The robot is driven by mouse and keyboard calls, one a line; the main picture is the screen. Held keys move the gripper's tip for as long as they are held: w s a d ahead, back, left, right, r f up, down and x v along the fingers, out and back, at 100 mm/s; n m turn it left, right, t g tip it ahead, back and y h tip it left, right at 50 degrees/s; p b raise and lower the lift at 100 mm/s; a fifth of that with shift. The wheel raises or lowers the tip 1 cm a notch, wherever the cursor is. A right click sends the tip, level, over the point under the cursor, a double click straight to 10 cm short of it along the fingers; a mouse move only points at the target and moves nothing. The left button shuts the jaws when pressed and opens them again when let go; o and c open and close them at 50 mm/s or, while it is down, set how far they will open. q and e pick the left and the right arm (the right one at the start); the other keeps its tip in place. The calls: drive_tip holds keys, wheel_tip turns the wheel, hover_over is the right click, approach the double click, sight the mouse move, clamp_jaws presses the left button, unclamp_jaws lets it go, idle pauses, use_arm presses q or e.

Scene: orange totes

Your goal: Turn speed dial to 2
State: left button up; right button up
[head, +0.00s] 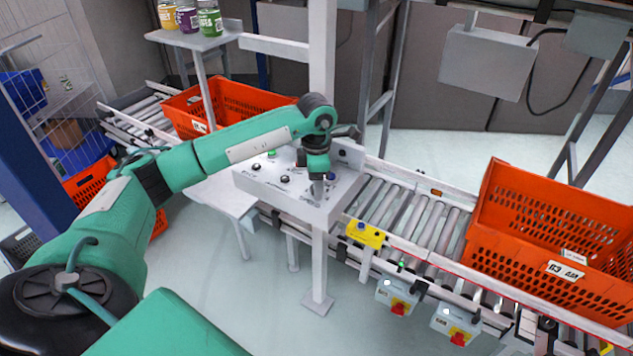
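The control panel (272,187) is a pale grey slanted box on a post beside the roller conveyor. My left gripper (318,180) points down at the right part of the panel, over the printed label area. Its fingers are small and dark, partly hidden by the wrist, and I cannot tell whether they are open or touch a knob. The speed dial cannot be told apart from the other knobs; it may be under my gripper. My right gripper is not in view.
An orange tote (546,222) sits on the roller conveyor (415,215) at the right. Another orange tote (232,101) stands behind my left arm. A yellow box (365,234) and grey switch boxes (397,297) line the conveyor's near side. Jars (209,20) stand on a shelf at the back.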

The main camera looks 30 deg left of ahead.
use_arm(q)
wheel_tip(320, 180, up, 14)
drive_tip(key=b, duration=0.2)
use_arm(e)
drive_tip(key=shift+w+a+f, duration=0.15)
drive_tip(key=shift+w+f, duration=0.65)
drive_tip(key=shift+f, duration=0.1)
use_arm(q)
drive_tip(key=shift+d+f, duration=0.1)
drive_tip(key=shift+f, duration=0.1)
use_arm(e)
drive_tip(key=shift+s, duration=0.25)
